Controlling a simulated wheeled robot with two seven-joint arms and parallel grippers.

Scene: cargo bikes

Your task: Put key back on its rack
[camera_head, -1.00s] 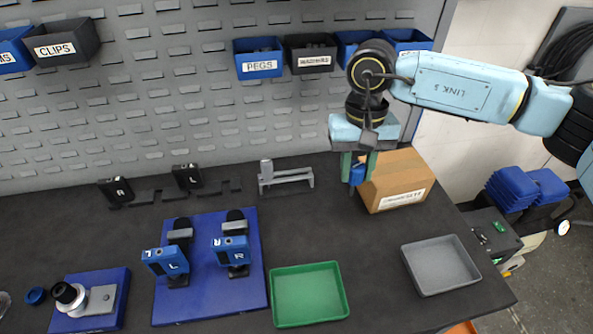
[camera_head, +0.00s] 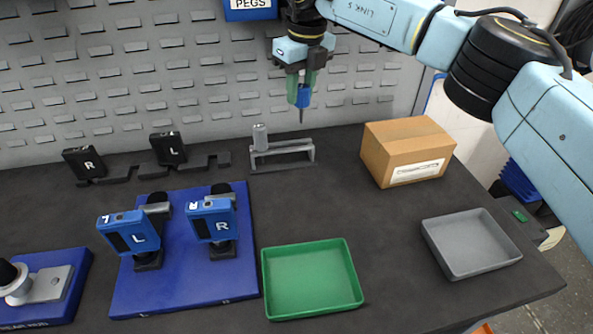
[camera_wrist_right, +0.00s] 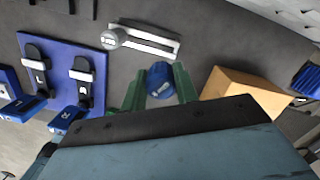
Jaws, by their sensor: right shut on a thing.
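My right gripper (camera_head: 301,92) is shut on a key with a blue handle (camera_head: 303,97). The key's thin dark shaft points straight down. In the right wrist view the round blue top of the key (camera_wrist_right: 160,80) sits between the green fingers of the right gripper (camera_wrist_right: 155,88). The rack (camera_head: 283,153), a low grey stand with a slotted top bar and a grey cylinder at its left end, stands on the bench near the wall. It also shows in the right wrist view (camera_wrist_right: 150,42). The key is above the rack's right end, apart from it. My left gripper is not in view.
A cardboard box (camera_head: 405,152) stands right of the rack. A green tray (camera_head: 312,307) and a grey tray (camera_head: 470,245) lie in front. A blue board (camera_head: 185,285) with L and R blue units is at left. The pegboard wall (camera_head: 120,60) rises behind.

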